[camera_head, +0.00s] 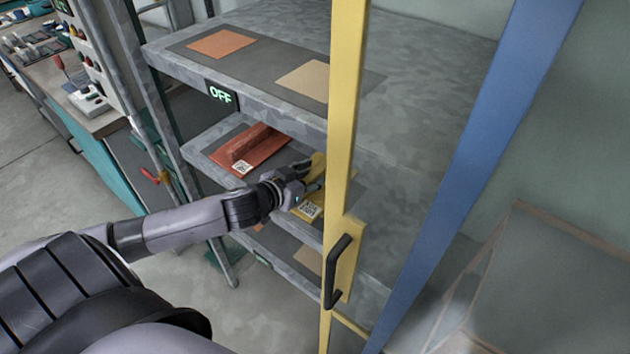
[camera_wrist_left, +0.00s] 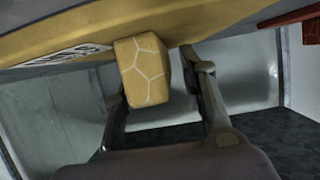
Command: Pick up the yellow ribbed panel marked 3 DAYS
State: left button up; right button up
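The yellow ribbed panel (camera_head: 309,210) lies on the middle shelf, with a QR-like label at its front; part of it is hidden by my left gripper and the yellow door post. In the left wrist view the panel (camera_wrist_left: 205,24) spans the top, and its yellow rib (camera_wrist_left: 145,72) with pale crack lines sticks out. My left gripper (camera_head: 312,172) is at the panel. In the wrist view its fingers (camera_wrist_left: 155,65) are apart on either side of the rib, with a gap visible on the right side. I cannot read 3 DAYS. My right gripper is not in view.
A red ribbed panel (camera_head: 250,148) lies left of the yellow one on the same shelf. A yellow door post (camera_head: 344,120) with a black handle (camera_head: 336,272) stands close right of my gripper.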

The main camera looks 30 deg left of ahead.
pick_arm(q)
grip_shut()
dwell(0.6)
jog(key=shift+r, duration=0.1)
